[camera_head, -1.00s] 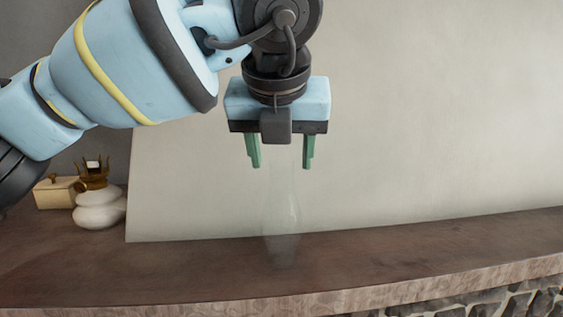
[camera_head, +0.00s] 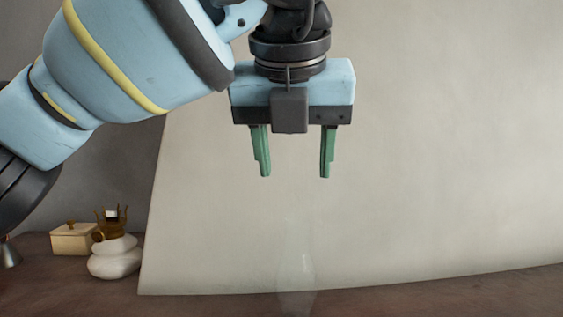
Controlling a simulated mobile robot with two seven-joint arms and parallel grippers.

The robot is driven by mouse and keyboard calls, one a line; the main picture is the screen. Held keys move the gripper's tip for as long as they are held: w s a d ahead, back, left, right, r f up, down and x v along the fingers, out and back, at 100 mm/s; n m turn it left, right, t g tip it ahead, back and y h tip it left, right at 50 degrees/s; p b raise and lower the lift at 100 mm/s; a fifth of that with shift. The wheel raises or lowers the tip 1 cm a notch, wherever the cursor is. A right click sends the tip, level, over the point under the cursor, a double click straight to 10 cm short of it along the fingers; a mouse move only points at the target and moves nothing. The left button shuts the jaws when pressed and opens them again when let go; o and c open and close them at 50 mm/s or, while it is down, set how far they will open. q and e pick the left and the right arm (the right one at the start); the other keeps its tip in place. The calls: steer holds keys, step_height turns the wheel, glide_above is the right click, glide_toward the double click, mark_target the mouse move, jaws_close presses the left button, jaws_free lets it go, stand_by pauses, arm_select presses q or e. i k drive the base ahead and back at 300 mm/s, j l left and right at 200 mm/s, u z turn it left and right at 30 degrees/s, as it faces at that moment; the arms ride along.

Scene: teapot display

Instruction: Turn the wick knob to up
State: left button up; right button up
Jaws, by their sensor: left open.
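A small oil lamp base (camera_head: 115,258) stands at the lower left, with a white rounded body and a brass crown-like burner (camera_head: 112,223) on top. The wick knob is too small to tell; a brass bit shows at the burner's left side. A clear glass chimney (camera_head: 297,277) stands upright on the counter at lower centre, its foot near the picture's bottom edge. My left gripper (camera_head: 293,176) is open and empty, pointing down above the chimney and apart from it. It is well to the right of the lamp. My right gripper is not in view.
A cream box (camera_head: 72,239) with a small knob on its lid stands behind and left of the lamp. A metal piece (camera_head: 10,252) shows at the far left. A large pale panel (camera_head: 430,150) rises behind the brown counter (camera_head: 200,306). The counter right of the chimney is clear.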

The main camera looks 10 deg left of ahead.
mark_target(100, 235)
steer(key=u, duration=1.35)
